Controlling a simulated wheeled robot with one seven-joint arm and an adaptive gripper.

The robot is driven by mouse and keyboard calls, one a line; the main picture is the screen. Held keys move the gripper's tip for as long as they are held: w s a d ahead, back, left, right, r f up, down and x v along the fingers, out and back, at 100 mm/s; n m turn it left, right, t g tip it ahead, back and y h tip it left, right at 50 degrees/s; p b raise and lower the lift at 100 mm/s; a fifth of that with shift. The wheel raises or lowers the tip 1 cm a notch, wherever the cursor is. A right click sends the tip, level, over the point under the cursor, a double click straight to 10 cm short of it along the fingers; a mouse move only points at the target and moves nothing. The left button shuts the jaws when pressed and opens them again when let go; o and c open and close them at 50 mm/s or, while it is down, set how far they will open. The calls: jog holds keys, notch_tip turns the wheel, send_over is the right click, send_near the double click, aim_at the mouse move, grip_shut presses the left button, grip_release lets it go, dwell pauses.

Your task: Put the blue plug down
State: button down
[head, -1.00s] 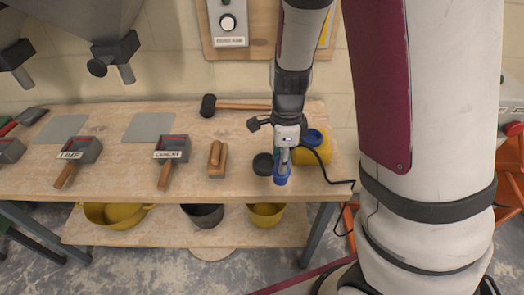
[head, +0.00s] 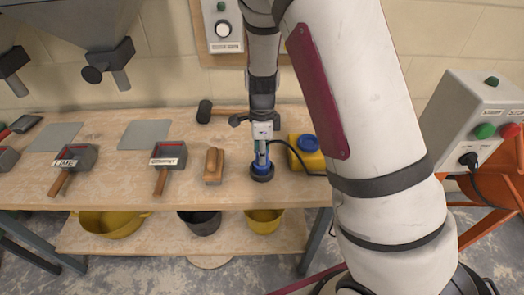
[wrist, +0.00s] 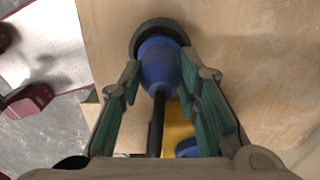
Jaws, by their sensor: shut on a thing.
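The blue plug (head: 261,164) is in my gripper (head: 261,158), low over the front right of the wooden bench. In the wrist view the plug (wrist: 158,62) is between the two green-padded fingers of my gripper (wrist: 160,75), and a black cable runs back from it. The plug's far end is at a round black holder (head: 264,177) on the bench. The holder's dark rim (wrist: 139,37) shows around that end in the wrist view. I cannot tell how deep the plug sits in it.
A wooden float (head: 214,166) lies to the left, with a mallet (head: 205,112) behind. The bench's front edge is close. A grey control box (head: 450,115) stands at the right.

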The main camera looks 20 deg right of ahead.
jog(key=shift+f, duration=0.15)
jog(key=c, duration=1.2)
grip_release()
